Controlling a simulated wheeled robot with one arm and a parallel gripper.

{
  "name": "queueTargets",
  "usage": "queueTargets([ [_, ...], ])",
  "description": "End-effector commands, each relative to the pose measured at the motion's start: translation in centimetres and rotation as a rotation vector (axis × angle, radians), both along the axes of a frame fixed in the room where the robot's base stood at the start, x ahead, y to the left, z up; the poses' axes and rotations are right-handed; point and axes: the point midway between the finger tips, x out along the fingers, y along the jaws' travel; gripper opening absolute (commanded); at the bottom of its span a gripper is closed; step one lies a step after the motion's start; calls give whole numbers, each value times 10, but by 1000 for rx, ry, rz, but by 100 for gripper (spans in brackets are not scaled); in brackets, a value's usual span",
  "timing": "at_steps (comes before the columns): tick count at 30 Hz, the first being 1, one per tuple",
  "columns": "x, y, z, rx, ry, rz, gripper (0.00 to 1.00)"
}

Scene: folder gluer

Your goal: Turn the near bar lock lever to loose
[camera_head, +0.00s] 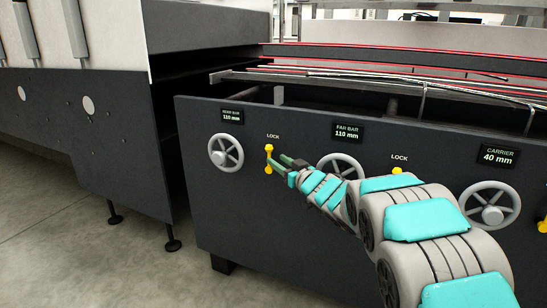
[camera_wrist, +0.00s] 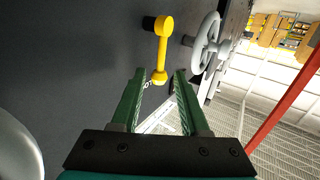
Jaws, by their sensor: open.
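The near bar lock lever (camera_head: 268,158) is yellow and sits on the dark front panel under a "LOCK" label, right of the near bar handwheel. In the head view it stands roughly upright, with one yellow end above the other. In the wrist view the yellow lever (camera_wrist: 161,50) runs from its round hub down to a small knob. My gripper (camera_head: 283,161) is open at the lever's right side. In the wrist view its green fingers (camera_wrist: 160,73) stand either side of the knob in the picture. I cannot tell whether either finger touches it.
The near bar handwheel (camera_head: 226,152) is left of the lever; the far bar handwheel (camera_head: 340,166) is behind my arm. Another yellow lock lever (camera_head: 397,171) is partly hidden by my arm. The carrier handwheel (camera_head: 490,204) is at right. Open floor (camera_head: 110,265) lies at left.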

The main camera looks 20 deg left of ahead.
Motion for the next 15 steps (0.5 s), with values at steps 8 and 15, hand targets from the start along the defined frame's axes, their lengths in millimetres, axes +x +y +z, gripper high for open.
queueTargets([
  [8, 20, 27, 1, 1, -2, 2, 45],
  [15, 23, 30, 1, 2, -1, 0, 45],
])
